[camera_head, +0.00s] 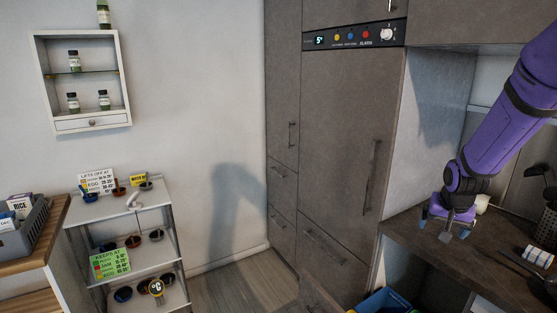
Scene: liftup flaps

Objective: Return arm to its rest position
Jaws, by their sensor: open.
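My gripper (446,228) is at the right, at the end of my purple arm, which comes in from the upper right. It points down over the dark counter (405,222), close to its left front edge. Its fingers are apart, and I see nothing held between them. I cannot tell how high the fingertips are above the counter. A pale round item (482,203) shows partly behind the gripper.
A tall grey cabinet (338,125) with a control panel (355,38) stands left of the counter. A dark mesh holder (547,228) and a striped roll (538,257) lie to the right. A metal shelf (125,205) stands far left.

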